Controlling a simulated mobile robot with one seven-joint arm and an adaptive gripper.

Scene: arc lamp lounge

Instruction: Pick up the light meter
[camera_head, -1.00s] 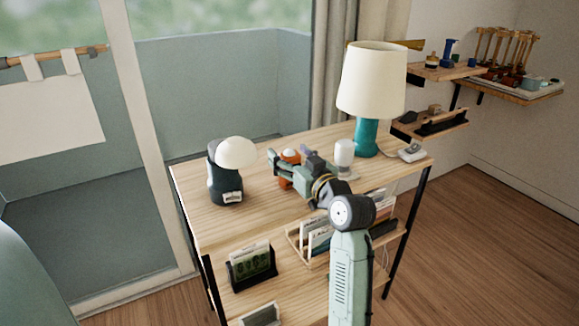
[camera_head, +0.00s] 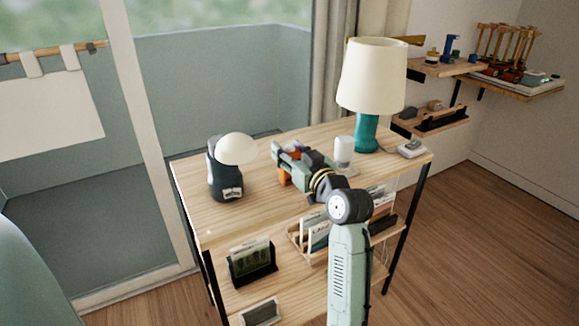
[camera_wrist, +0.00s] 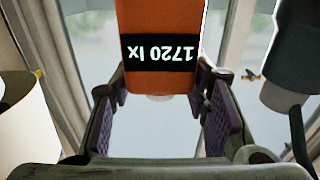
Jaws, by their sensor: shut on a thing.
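The light meter is an orange block with a black display reading "1720 lx". In the wrist view the light meter (camera_wrist: 160,80) fills the top middle between the two fingers, its text upside down. In the head view only a small orange part of the light meter (camera_head: 284,178) shows below my gripper (camera_head: 279,160); the rest is hidden behind the fingers and wrist. My gripper is shut on the light meter, with one purple-padded finger on each side. I cannot tell from these views whether its base touches the wooden tabletop (camera_head: 240,215).
A dark lamp with a white dome (camera_head: 228,180) stands left of my gripper. A small white-topped thing (camera_head: 344,152) and a teal table lamp (camera_head: 366,135) stand to the right. A small white device (camera_head: 411,149) lies near the right edge. The front left tabletop is clear.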

